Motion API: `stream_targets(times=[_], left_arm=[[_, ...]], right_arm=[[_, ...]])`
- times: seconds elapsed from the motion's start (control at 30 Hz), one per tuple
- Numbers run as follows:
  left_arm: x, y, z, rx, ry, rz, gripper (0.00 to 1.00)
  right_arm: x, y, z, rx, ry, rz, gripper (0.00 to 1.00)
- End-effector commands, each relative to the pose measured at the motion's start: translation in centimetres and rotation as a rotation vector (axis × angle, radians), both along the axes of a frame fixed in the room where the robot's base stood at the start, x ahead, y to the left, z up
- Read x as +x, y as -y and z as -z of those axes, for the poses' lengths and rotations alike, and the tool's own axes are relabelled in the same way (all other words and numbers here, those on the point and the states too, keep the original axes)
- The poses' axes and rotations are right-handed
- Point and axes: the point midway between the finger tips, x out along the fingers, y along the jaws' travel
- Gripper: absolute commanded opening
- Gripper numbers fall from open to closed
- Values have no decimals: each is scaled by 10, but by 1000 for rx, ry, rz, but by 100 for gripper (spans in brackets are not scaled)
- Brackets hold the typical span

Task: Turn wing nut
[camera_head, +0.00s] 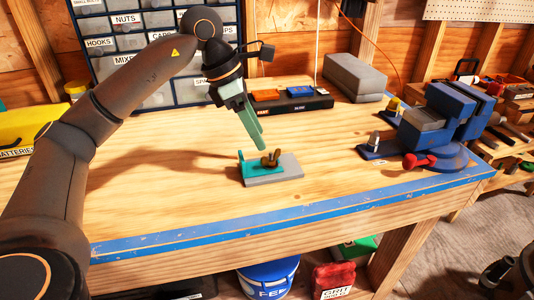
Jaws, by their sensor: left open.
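The wing nut (271,159) is a small brass-coloured piece with raised wings. It sits on a teal bracket (249,169) fixed on a grey block (286,170) on the workbench. My left gripper (258,138) points down from above, its teal fingers a little above and to the left of the wing nut. The fingers overlap in this view, so the gap between them hardly shows. It is open and appears empty. My right gripper does not show clearly; a dark part of a device is at the lower right edge.
A blue vise (466,111) with a red handle stands at the right of the workbench (190,202). Behind are a drawer cabinet (128,42), a black tray (290,106) with coloured blocks, and a grey block (353,77). The bench top left of the bracket is clear.

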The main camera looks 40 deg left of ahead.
Motion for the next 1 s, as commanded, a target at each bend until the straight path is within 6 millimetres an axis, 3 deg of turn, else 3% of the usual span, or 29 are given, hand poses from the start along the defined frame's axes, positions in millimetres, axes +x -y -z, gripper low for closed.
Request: stream_targets(times=[0.1,0.3,0.7,1.0], left_arm=[[6,7,24,1,-3,1,56],[13,15,47,0,-1,0,56],[15,17,55,0,0,0,56],[15,17,55,0,0,-1,25]], right_arm=[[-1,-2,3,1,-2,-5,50],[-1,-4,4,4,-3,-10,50],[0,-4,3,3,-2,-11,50],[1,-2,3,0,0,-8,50]])
